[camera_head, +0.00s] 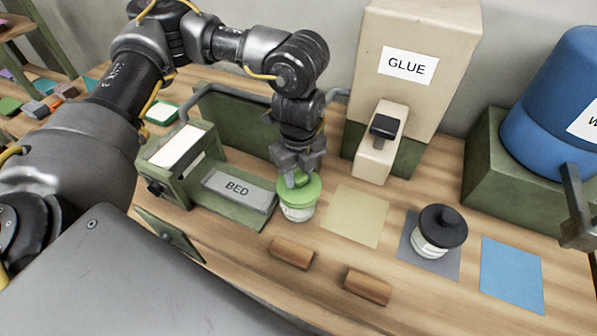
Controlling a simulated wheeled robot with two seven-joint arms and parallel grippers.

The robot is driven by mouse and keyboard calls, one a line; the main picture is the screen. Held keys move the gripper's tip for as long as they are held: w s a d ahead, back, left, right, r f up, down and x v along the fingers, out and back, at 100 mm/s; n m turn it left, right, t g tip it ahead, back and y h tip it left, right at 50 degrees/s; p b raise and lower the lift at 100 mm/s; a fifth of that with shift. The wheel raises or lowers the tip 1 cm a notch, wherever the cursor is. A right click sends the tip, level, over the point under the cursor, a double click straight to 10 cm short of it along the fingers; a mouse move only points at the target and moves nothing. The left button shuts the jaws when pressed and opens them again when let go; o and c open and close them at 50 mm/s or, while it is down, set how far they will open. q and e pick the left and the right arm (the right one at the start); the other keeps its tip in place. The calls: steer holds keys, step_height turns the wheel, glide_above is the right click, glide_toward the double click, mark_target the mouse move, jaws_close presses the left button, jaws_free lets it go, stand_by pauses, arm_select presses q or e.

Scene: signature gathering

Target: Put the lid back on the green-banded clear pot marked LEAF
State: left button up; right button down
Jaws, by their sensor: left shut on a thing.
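The green-banded clear pot (298,212) stands on the workbench just right of the plate marked BED, with a green lid (302,187) at its top. Its LEAF marking is too small to read here. My left gripper (299,178) points down from above and is shut on the green lid. The lid looks to be at the pot's rim, but I cannot tell whether it is fully seated. My right gripper is not in view.
A GLUE dispenser (405,75) stands behind. A black-lidded pot (438,232) sits on a grey mat to the right, between a bare tan mat (355,216) and a blue mat (512,275). Two brown blocks (292,252) lie in front. A blue tank (555,105) stands far right.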

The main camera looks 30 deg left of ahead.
arm_select(q)
steer(key=o, duration=1.1)
steer(key=shift+o, duration=0.3)
steer(key=o, duration=0.4)
steer(key=shift+o, duration=0.2)
steer(key=shift+r+p, duration=3.25)
steer(key=shift+r, duration=0.25)
steer(key=shift+c, duration=0.3)
jaws_close()
